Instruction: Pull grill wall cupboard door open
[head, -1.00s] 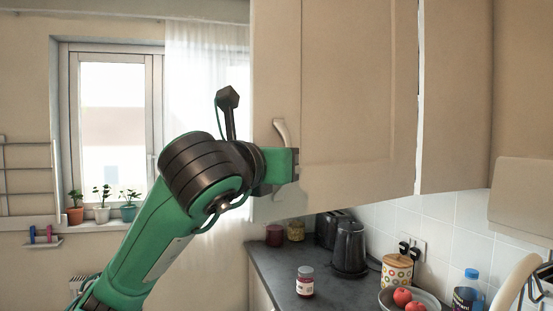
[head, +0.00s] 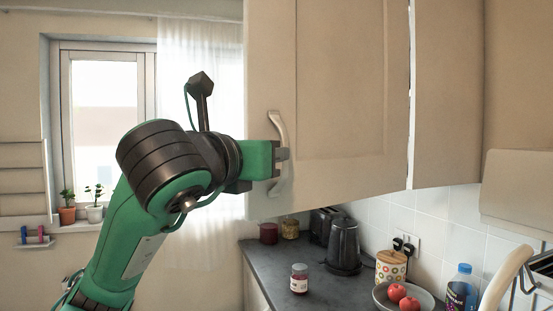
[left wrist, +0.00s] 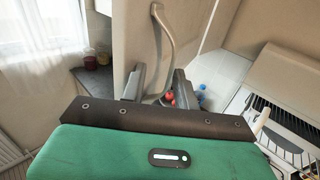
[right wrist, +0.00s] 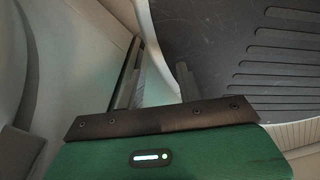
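The beige wall cupboard door (head: 345,85) hangs at upper centre and looks shut. Its curved pale handle (head: 276,122) is near the door's left edge. My left gripper (head: 283,168) is at the handle's lower half. In the left wrist view, the handle (left wrist: 166,40) runs down between the two spread fingers of my left gripper (left wrist: 158,82). I cannot tell whether the fingers touch it. My right gripper (right wrist: 158,85) shows only in its wrist view, fingers apart, with a pale curved edge behind them and nothing clearly held.
Below the cupboard, the dark counter (head: 268,268) holds a black kettle (head: 343,248), a jar (head: 299,279), a patterned canister (head: 391,267), a bowl of red fruit (head: 397,292) and a bottle (head: 460,290). A curtained window (head: 105,120) is at left.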

